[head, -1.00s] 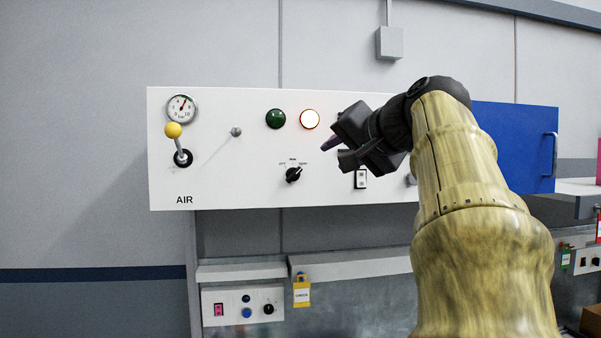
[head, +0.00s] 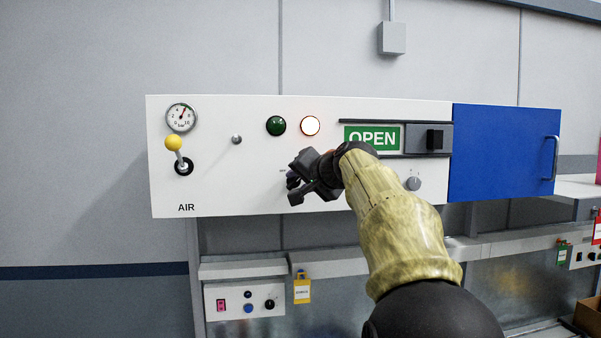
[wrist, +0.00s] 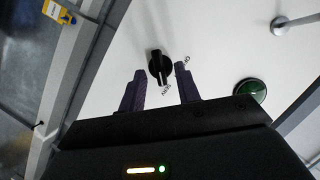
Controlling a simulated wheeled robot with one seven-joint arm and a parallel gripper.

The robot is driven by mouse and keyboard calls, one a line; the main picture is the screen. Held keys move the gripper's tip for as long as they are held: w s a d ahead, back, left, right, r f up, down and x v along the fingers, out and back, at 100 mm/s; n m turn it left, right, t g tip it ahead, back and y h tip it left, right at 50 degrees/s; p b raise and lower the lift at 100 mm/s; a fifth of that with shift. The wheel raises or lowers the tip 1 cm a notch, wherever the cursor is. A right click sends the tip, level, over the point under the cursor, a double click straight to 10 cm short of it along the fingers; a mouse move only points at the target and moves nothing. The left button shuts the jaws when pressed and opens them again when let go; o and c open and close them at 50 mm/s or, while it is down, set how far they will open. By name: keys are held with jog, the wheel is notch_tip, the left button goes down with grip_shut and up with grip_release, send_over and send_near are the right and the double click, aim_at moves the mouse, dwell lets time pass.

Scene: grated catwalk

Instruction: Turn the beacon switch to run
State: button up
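The beacon switch is a black rotary knob (wrist: 160,67) with a raised bar, on the white panel (head: 225,180). I cannot tell which end is the pointer. My gripper (head: 293,182) is in front of the switch and mostly hides it in the head view. Its two purple fingers (wrist: 159,76) are apart, one on each side of the knob, with gaps visible and no clear contact.
A green lamp (head: 276,125) and a lit whitish lamp (head: 310,126) sit above the switch. A yellow-knobbed lever (head: 173,144), gauge (head: 181,117) and small toggle (head: 237,139) are left. A green OPEN sign (head: 372,138) with a slider (head: 434,139) and a blue door (head: 503,150) are right.

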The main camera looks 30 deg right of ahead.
jog(key=shift+w+f, duration=0.1)
jog(key=shift+w, duration=0.25)
jog(key=shift+s, duration=0.1)
